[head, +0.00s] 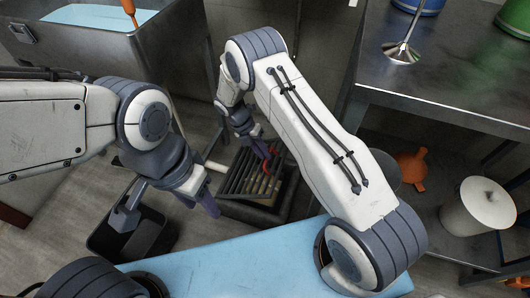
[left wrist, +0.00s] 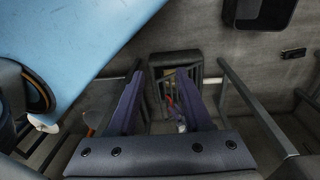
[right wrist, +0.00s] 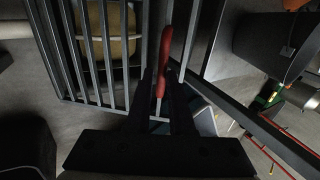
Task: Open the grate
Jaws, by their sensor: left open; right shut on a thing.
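The grate (head: 243,176), a panel of dark parallel bars with a red handle (head: 267,166), is low near the floor in the middle of the head view. It appears tilted above a dark frame (head: 255,213). My right gripper (head: 262,150) is shut on the red handle. In the right wrist view the handle (right wrist: 166,50) runs up from between the fingers (right wrist: 162,85), beside the grate bars (right wrist: 88,45). My left gripper (head: 212,197) is open and empty, left of the grate and apart from it. In the left wrist view its fingers (left wrist: 158,75) frame the grate area.
A yellowish rounded thing (right wrist: 112,35) shows behind the bars. A black bin (head: 150,232) stands left of the grate. A blue-topped surface (head: 235,255) lies in front. A metal table (head: 450,80) and a shelf with a white canister (head: 478,208) are at right.

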